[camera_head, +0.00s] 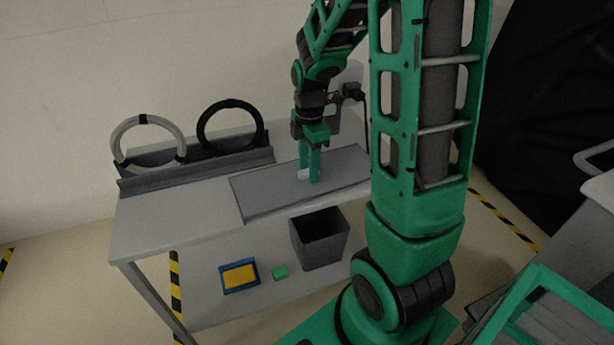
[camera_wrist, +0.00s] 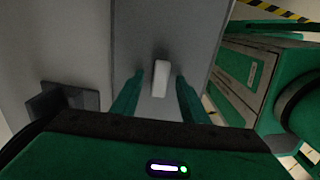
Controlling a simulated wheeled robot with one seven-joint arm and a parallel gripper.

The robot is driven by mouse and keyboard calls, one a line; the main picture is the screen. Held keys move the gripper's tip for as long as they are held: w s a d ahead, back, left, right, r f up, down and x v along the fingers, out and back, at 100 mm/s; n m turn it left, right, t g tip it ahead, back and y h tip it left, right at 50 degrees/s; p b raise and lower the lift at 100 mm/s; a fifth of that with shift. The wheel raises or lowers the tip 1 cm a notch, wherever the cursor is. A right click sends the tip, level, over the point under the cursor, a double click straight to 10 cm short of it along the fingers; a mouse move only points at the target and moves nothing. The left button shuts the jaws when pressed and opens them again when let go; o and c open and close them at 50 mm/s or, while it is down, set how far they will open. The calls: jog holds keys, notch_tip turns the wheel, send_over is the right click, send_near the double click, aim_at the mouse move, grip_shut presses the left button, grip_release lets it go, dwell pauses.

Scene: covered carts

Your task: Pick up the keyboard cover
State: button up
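The keyboard cover (camera_head: 270,187) is a flat grey panel lying on the light table. It has a small white handle (camera_wrist: 161,79) on top. The cover also fills the middle of the wrist view (camera_wrist: 140,30). My gripper (camera_head: 309,175) points down over the cover, with its green fingers low around the handle. In the wrist view the fingers stand apart, one on each side of the handle, with a gap on both sides. In the head view the fingers partly hide the handle. Whatever lies under the cover is hidden.
The table (camera_head: 165,213) is bare at its left. A white ring (camera_head: 118,139) and a black ring (camera_head: 203,130) stand in a grey rack (camera_head: 200,172) at the back. Below are a dark bin (camera_head: 320,250), a blue-and-yellow tray (camera_head: 224,287) and a green block (camera_head: 280,272).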

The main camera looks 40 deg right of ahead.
grip_shut()
jog(key=shift+r, duration=0.1)
